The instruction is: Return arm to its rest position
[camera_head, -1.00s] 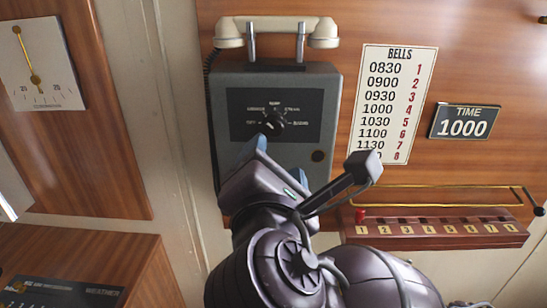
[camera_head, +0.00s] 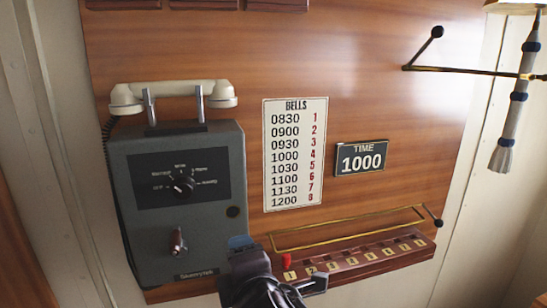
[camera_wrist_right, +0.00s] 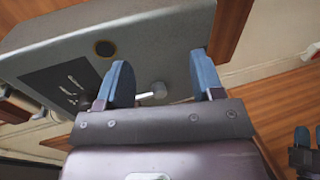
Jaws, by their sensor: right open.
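My right gripper (camera_head: 240,243) is at the lower right corner of the grey telephone box, just left of the red peg. In the right wrist view its two blue fingers (camera_wrist_right: 163,78) stand apart with a clear gap, and nothing is held. The grey box (camera_wrist_right: 150,28) lies beyond the fingers, and a small pale handle (camera_wrist_right: 154,93) shows in the gap, apart from both fingers. A dark part with blue pads (camera_wrist_right: 305,140) at the right edge of the wrist view looks like my left gripper; it is cut off. The left gripper is not in the head view.
The grey telephone box (camera_head: 215,150) carries a white handset (camera_head: 172,94), a dial (camera_head: 182,184) and a small lever (camera_head: 178,240). Right of it are the bells chart (camera_head: 295,155), time sign (camera_head: 361,158), and numbered peg rack (camera_head: 360,258) with a red peg (camera_head: 286,260) and brass rail.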

